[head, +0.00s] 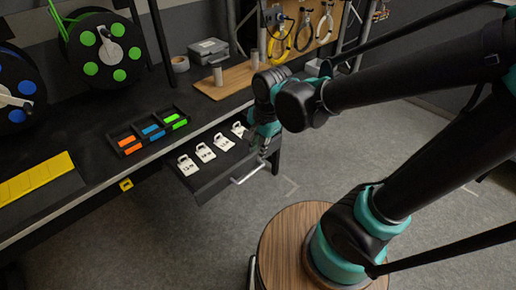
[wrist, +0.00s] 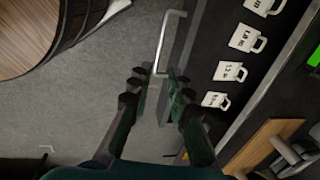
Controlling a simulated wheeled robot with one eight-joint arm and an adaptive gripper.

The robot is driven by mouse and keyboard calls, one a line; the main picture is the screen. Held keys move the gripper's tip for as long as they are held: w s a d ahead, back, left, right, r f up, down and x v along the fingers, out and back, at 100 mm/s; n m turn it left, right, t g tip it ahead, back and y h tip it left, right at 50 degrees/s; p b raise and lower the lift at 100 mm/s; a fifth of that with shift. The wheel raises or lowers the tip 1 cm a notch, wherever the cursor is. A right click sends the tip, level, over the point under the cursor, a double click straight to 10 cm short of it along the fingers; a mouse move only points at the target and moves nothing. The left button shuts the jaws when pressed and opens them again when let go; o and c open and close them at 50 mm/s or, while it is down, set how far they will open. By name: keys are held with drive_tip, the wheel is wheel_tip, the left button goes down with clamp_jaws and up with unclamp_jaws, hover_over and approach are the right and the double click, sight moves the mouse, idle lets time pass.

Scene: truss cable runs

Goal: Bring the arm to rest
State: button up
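My gripper (wrist: 158,88) points down beside an open drawer (head: 215,183) under the workbench. In the wrist view its two fingers stand apart, with the end of the drawer's silver bar handle (wrist: 170,40) showing near the gap between the fingertips. I cannot tell whether they touch it. The gripper also shows in the head view (head: 262,155), near the right end of the handle. My arm reaches across from the right and is bent down at the wrist. Nothing is seen held in the fingers.
Several white tags (head: 205,152) lie in the drawer. The black workbench (head: 100,185) carries a tray (head: 150,131) with coloured pieces, a wooden board (head: 235,78) and cable reels (head: 105,48). Grey floor (head: 215,245) lies open in front of the drawer.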

idle(0.4)
drive_tip(key=w+d+f+n+t, duration=0.1)
drive_tip(key=d+n, duration=0.3)
drive_tip(key=d, duration=0.8)
drive_tip(key=w+d+f+n+t+h, duration=0.1)
drive_tip(key=d+f+n, duration=0.3)
drive_tip(key=d, duration=0.8)
drive_tip(key=shift+t+h, duration=0.3)
drive_tip(key=shift+t, duration=0.1)
